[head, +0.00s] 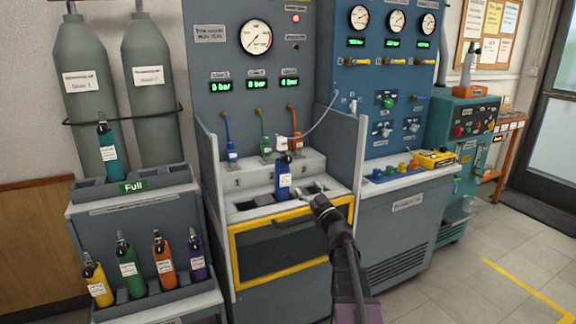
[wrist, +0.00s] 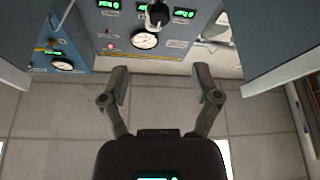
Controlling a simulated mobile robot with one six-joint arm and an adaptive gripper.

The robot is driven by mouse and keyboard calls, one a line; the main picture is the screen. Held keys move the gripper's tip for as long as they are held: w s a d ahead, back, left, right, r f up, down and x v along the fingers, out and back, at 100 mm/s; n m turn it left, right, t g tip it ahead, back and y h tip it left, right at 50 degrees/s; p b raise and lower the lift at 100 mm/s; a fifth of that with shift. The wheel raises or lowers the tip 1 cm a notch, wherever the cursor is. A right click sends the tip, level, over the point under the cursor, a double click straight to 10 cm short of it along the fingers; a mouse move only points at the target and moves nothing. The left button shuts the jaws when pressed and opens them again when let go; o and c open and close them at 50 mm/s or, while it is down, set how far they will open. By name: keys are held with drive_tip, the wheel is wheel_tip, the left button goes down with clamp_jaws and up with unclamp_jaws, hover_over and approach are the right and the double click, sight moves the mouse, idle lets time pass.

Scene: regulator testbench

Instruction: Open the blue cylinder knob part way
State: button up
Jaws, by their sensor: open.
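The blue cylinder (head: 283,180) stands upright in the middle slot of the grey bench (head: 240,213), with a white label on its front. Its dark knob end is at the top, close to a white fitting (head: 281,144); I cannot tell whether they touch. My gripper (head: 309,198) is in front of the bench, to the right of the cylinder and lower than its knob, apart from it. In the wrist view my gripper (wrist: 160,76) has its two fingers spread with nothing between them. A dark knob-like part (wrist: 157,14) shows beyond the fingertips; I cannot tell if it is the cylinder's knob.
Blue, green and orange hoses (head: 264,125) hang behind the bench. A teal cylinder (head: 107,140) stands in the "Full" rack at left, above several coloured cylinders (head: 128,265). A blue gauge panel (head: 385,75) and a yellow device (head: 436,157) are at right. The floor (head: 450,280) at right is clear.

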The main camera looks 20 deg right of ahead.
sight(289, 161)
drive_tip(key=shift+w+r, duration=0.1)
drive_tip(key=shift+w, duration=0.05)
drive_tip(key=p+x, duration=0.5)
drive_tip(key=x, duration=0.8)
drive_tip(key=shift+w+r, duration=0.1)
drive_tip(key=shift+w, duration=0.15)
clamp_jaws()
